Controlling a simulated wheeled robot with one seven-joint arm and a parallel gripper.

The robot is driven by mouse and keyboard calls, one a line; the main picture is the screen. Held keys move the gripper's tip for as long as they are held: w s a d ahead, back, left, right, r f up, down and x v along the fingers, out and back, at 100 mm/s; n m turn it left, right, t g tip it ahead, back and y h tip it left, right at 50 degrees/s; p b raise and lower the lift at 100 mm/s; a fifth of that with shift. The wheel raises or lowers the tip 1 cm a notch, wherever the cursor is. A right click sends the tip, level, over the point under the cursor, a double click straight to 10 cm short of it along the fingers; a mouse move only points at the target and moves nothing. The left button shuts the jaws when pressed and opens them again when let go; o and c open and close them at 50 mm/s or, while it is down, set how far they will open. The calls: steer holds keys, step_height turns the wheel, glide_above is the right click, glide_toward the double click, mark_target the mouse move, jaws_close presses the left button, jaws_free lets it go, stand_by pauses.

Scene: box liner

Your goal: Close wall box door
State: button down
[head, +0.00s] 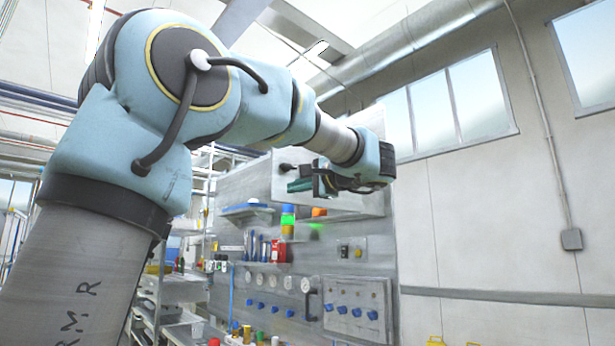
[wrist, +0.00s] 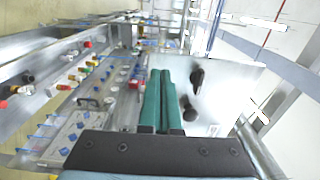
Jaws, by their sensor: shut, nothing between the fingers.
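The wall box (head: 350,205) is a pale grey box high on the panel wall in the head view, partly hidden by my arm and gripper. In the wrist view a flat pale plate (wrist: 232,88), which looks like its door, stands to the right of my fingers. Two dark handle-like parts (wrist: 190,92) show on it. How far the door is open I cannot tell. My gripper (head: 295,186) is in front of the box in the head view. Its green fingers (wrist: 162,78) are together and empty in the wrist view, left of the dark parts. Contact with the plate is unclear.
Below the box is a panel with gauges (head: 287,283) and several blue knobs (head: 357,313). Bottles (head: 288,222) and a red box (head: 278,251) stand on shelves. A grey wall with windows (head: 445,105) lies to the right, with open space before it.

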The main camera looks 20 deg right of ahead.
mark_target(273, 193)
steer(key=p+x, duration=0.3)
steer(key=x, duration=0.3)
steer(key=shift+w, duration=0.35)
steer(key=shift+a, duration=0.1)
